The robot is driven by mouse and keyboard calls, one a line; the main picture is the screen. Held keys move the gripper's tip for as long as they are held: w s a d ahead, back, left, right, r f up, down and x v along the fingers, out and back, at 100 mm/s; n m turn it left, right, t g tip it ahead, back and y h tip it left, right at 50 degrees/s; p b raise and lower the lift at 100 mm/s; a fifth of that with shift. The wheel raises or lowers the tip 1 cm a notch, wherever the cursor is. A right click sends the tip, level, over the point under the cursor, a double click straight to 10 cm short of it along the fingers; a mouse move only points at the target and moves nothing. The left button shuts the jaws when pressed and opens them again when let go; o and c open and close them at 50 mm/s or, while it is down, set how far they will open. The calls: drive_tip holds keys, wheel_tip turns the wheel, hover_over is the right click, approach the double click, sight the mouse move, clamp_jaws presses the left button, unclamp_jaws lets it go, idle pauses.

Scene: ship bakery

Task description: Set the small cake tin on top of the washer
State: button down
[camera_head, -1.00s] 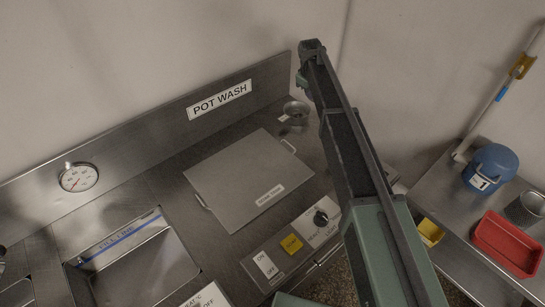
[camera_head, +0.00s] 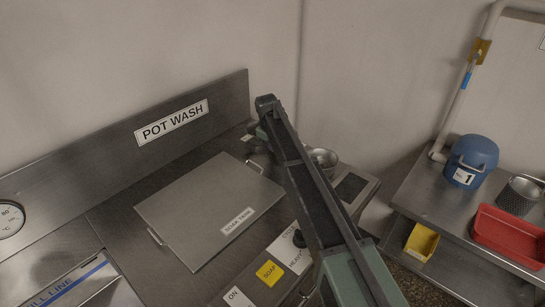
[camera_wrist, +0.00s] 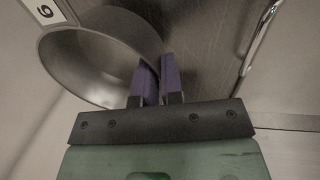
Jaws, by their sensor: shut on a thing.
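The small cake tin (camera_wrist: 120,35), round and grey, shows in the wrist view with a tag marked 6 or 9 beside it. My gripper (camera_wrist: 154,78) has its purple-faced fingers shut on the near part of its rim. In the head view my arm hides the gripper. A pale tag (camera_head: 247,138) shows left of the arm, and a round metal vessel (camera_head: 322,158) right of it; I cannot tell whether that is the held tin. No label names a washer; the steel counter has a POT WASH sign (camera_head: 172,121).
A SOAK TANK lid (camera_head: 205,205) with raised handles lies on the counter, a sink (camera_head: 85,285) at lower left. A yellow bin (camera_head: 421,242) sits below.

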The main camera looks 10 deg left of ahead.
wheel_tip(320, 180, down, 3)
drive_tip(key=shift+f+b, duration=0.1)
drive_tip(key=shift+b, duration=0.55)
drive_tip(key=shift+r, duration=0.35)
drive_tip(key=shift+f, duration=0.2)
drive_tip(key=c, duration=1.3)
unclamp_jaws()
drive_tip(key=shift+o, duration=0.2)
wheel_tip(320, 180, up, 12)
drive_tip(key=s+a+r+p, duration=0.1)
drive_tip(key=s+p, duration=0.1)
drive_tip(key=p, duration=1.1)
drive_tip(key=s+d+m, duration=0.5)
drive_tip(key=s+d, duration=0.9)
drive_tip(key=s, duration=0.3)
drive_tip(key=s+d+f+m+g+y, duration=0.1)
drive_tip(key=s+d+m, duration=0.5)
drive_tip(key=s+d, duration=0.9)
drive_tip(key=s, duration=0.3)
drive_tip(key=shift+s+g+b, duration=0.25)
drive_tip(key=shift+g+b, duration=0.05)
drive_tip(key=shift+b, duration=0.05)
